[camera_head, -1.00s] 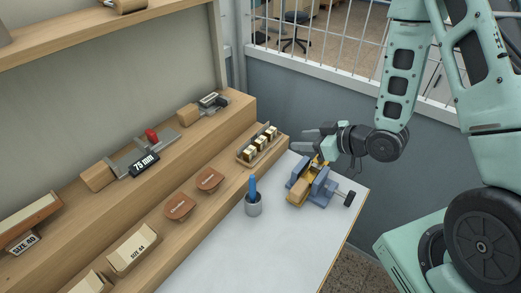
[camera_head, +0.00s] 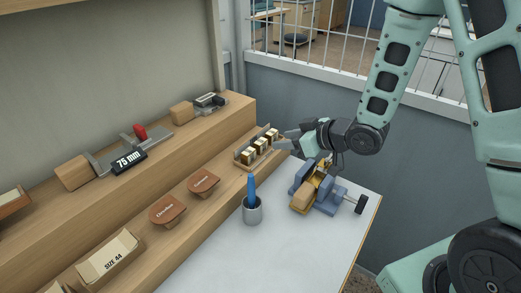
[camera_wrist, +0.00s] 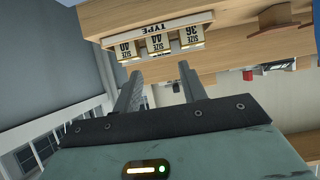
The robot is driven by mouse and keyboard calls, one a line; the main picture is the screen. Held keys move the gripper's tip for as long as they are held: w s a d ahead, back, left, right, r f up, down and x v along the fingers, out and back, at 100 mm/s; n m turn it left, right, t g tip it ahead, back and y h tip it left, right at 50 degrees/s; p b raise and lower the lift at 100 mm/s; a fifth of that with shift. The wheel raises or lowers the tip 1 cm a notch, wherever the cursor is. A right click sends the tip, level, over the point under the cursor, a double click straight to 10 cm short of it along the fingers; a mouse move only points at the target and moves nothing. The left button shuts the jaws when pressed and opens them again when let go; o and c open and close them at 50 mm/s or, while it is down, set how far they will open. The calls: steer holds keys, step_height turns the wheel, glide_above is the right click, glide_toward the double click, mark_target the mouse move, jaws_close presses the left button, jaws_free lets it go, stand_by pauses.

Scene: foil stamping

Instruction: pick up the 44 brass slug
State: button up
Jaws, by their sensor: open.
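The 44 brass slug (camera_wrist: 157,41) is the middle one of three labelled slugs in the wrist view, where the labels appear upside down. The 40 slug (camera_wrist: 126,49) is on its left and the 36 slug (camera_wrist: 190,37) on its right. They sit in a small rack (camera_wrist: 180,19) marked TYPE. In the head view the middle slug (camera_head: 261,145) stands in the rack on the lower wooden step. My gripper (camera_head: 281,141) is open and empty, just right of the rack. In the wrist view the gripper (camera_wrist: 158,78) has its fingertips short of the slugs, roughly lined up with the middle one.
A blue-and-brass vise-like fixture (camera_head: 331,202) stands on the white table (camera_head: 290,248) below my arm. A grey cup (camera_head: 252,214) with a blue handle is left of it. Brown leather pieces (camera_head: 168,210) and a SIZE 44 box (camera_head: 108,258) lie along the step.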

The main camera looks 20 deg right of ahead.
mark_target(261, 141)
steer(key=shift+p+x, duration=0.9)
steer(key=shift+x, duration=2.8)
steer(key=shift+r, duration=0.1)
steer(key=c, duration=0.7)
